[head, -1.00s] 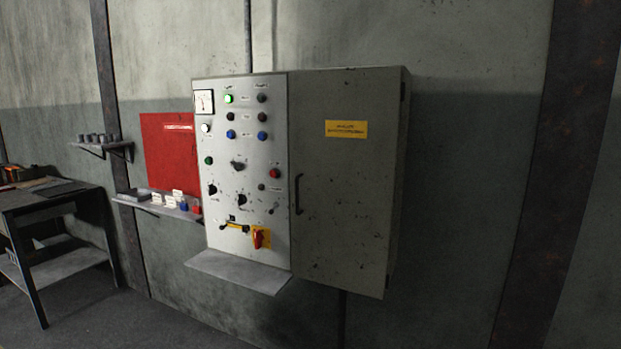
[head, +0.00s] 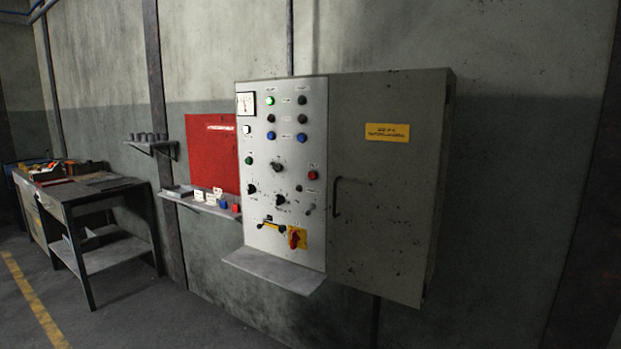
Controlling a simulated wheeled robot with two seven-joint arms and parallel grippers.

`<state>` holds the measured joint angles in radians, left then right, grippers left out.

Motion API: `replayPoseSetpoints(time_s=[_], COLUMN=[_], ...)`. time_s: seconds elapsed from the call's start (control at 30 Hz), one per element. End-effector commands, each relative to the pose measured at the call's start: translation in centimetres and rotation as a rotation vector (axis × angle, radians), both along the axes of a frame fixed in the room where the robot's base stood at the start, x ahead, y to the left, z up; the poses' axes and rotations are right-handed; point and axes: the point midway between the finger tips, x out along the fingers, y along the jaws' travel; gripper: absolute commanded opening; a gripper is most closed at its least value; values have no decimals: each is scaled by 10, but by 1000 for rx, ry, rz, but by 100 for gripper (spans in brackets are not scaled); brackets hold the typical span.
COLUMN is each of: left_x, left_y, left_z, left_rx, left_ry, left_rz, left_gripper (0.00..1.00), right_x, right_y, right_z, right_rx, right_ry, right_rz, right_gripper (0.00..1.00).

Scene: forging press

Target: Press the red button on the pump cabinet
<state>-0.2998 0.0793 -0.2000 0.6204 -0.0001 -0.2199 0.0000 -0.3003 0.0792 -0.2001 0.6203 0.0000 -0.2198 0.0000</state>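The pump cabinet (head: 390,240) is a grey wall-mounted box with a light control panel (head: 262,215) on its left half and a closed door with a dark handle on its right. The red button (head: 313,175) sits on the right side of the panel, about mid-height. A green lamp (head: 269,100) glows near the panel top. A red rotary switch (head: 294,238) on a yellow plate is low on the panel. Neither of my grippers shows in the head view, and nothing touches the panel.
A shelf ledge (head: 275,270) juts out below the panel. Left of the cabinet are a red board (head: 212,150), a small shelf with labelled blocks (head: 200,205), and a metal workbench (head: 100,200). The floor left of the cabinet is open, with a yellow line (head: 35,305).

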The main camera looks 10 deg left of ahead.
Motion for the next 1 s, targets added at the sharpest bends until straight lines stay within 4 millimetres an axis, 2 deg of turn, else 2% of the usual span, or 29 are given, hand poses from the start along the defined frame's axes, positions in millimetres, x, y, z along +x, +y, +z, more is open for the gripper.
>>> replayPoseSetpoints(time_s=[0.03,0.17,1.0], left_x=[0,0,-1], left_y=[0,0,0], left_z=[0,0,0], left_rx=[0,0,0], left_ry=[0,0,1], left_rz=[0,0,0], left_gripper=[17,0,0], right_x=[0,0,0], right_y=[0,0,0], right_z=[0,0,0], right_rx=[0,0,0], right_ry=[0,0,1], right_rz=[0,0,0], right_gripper=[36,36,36])
